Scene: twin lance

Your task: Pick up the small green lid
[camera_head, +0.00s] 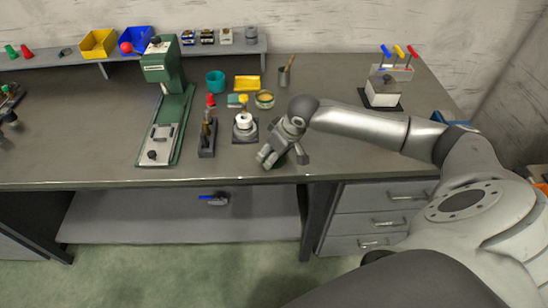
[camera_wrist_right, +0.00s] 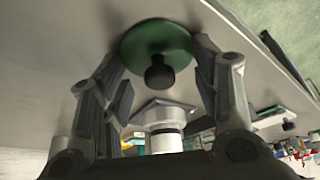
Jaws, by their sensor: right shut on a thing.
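The small green lid (camera_wrist_right: 157,40) is a round green disc with a black knob (camera_wrist_right: 159,75), seen in the right wrist view. My right gripper (camera_wrist_right: 160,70) has one finger on each side of it and is shut on the lid. In the head view the right gripper (camera_head: 279,158) is low at the front part of the bench, and a bit of the green lid (camera_head: 277,164) shows beneath it, mostly hidden. I cannot tell whether the lid touches the bench top. My left gripper is not in view.
A white cylinder on a dark base (camera_head: 244,126) stands just left of the right gripper. A dark holder (camera_head: 207,138) and a green press (camera_head: 166,110) stand further left. A round open tin (camera_head: 264,99) is behind.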

